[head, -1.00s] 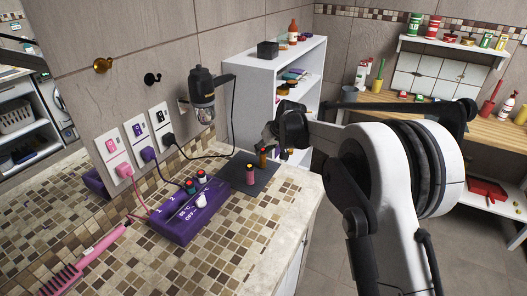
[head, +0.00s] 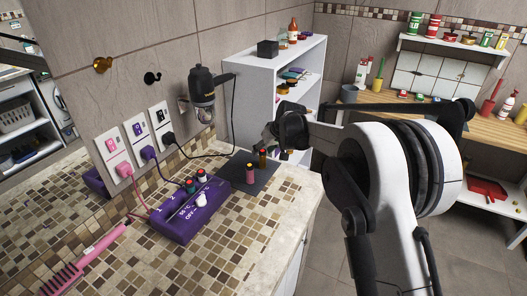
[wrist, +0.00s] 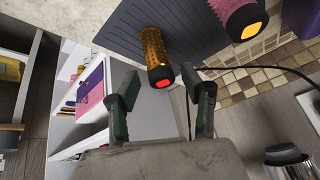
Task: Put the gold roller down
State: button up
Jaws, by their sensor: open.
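The gold roller (wrist: 154,52), with a red end, stands on the dark ribbed mat (wrist: 105,22) in the wrist view. In the head view the gold roller (head: 262,159) shows near the mat's back right part, just below my gripper (head: 272,138). In the wrist view my gripper (wrist: 161,88) is open, its two green-grey fingers apart on either side of the roller's red end. No finger is seen touching the roller, and nothing is held.
A pink roller (head: 250,173) with a yellow end stands on the mat close beside the gold one. A purple heater box (head: 190,212) with two rollers sits left on the tiled counter. A wall hair dryer (head: 203,92) with its black cord hangs behind. White shelves (head: 255,75) stand beyond.

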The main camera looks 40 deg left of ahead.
jog(key=w+b+v, duration=0.1)
jog(key=v, duration=1)
jog(key=shift+s+d+r, duration=0.2)
jog(key=shift+s+r, duration=0.2)
jog(key=shift+s, duration=0.1)
jog(key=s+d+r+m+t+h, duration=0.15)
jog(key=d+r, duration=0.35)
jog(key=d, duration=0.7)
jog(key=d+r+m+t, duration=0.1)
jog(key=d+r+m, duration=0.3)
jog(key=d, duration=0.8)
jog(key=d+r+m+t, duration=0.1)
jog(key=d+r, duration=0.5)
jog(key=d, duration=0.6)
jog(key=s+d+m+t+h, duration=0.1)
jog(key=s+d+m, duration=0.1)
jog(key=s+d, duration=0.6)
jog(key=s+d+m+t+h, duration=0.15)
jog(key=s+d, duration=0.25)
jog(key=d, duration=0.7)
jog(key=s+d+f+m+h, duration=0.2)
jog(key=s+d+f+m, duration=0.1)
jog(key=s+d+f, duration=0.5)
jog(key=s+d, duration=0.3)
jog(key=s, duration=0.2)
jog(key=shift+d, duration=0.35)
